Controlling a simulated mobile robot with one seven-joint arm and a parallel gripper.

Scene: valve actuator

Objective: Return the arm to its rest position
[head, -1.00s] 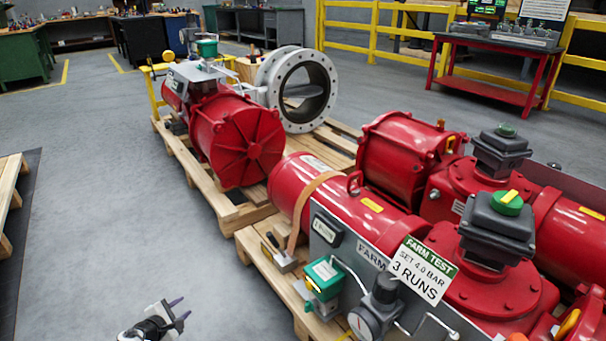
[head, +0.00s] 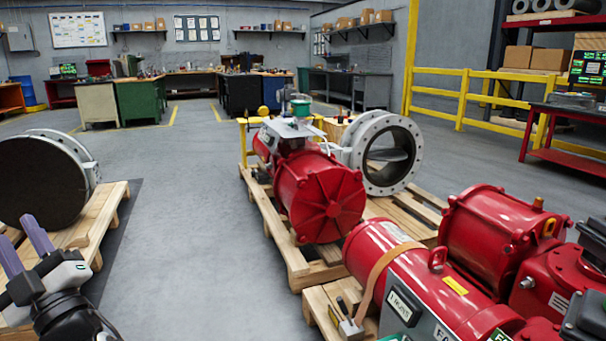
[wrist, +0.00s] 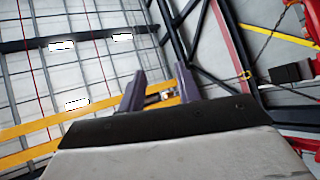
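My gripper (head: 24,246) is at the lower left of the head view, raised, with its two purple-grey fingers pointing up and to the left. The fingers stand apart with nothing between them. In the wrist view the two fingers of the gripper (wrist: 160,92) also stand apart and empty, facing the ceiling beams and a yellow bar. The rest of my arm runs out of the bottom left of the head view.
A pallet (head: 108,207) with a large round flanged part (head: 42,180) stands behind my gripper at left. Red actuators (head: 318,196) and a grey flanged valve (head: 362,150) stand on pallets (head: 295,262) at right. Grey floor (head: 200,235) between them is clear.

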